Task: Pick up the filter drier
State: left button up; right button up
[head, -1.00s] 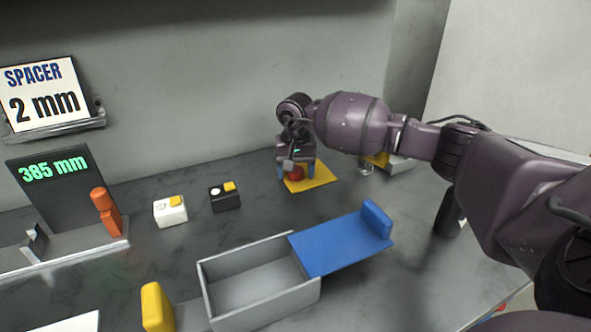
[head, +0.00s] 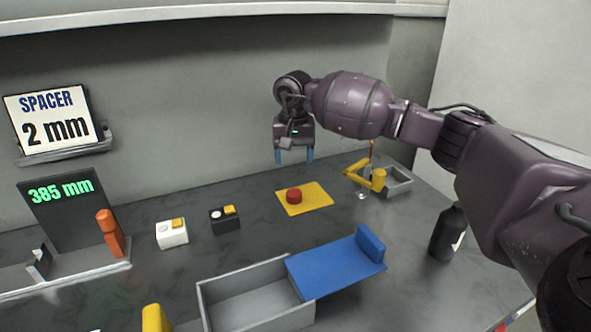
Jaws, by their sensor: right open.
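My right gripper (head: 294,155) points down with its two blue fingers apart and nothing between them. It hangs above and behind the yellow plate (head: 318,197), which carries a red round piece (head: 293,195). The gripper is clear of both. I cannot tell for sure which thing is the filter drier. A dark bottle-like cylinder (head: 446,235) with a pale label stands upright at the right, partly behind my right arm. My left gripper is not in view.
A grey box (head: 240,283) with a blue lid (head: 330,270) slid partly off stands in front. A yellow arm-like fixture (head: 372,178) is by a grey tray (head: 398,183). White (head: 171,236) and black (head: 223,220) switch boxes and an orange handle (head: 110,232) are left.

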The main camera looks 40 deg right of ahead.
aim_at(452, 224)
jog(key=k, duration=1.5)
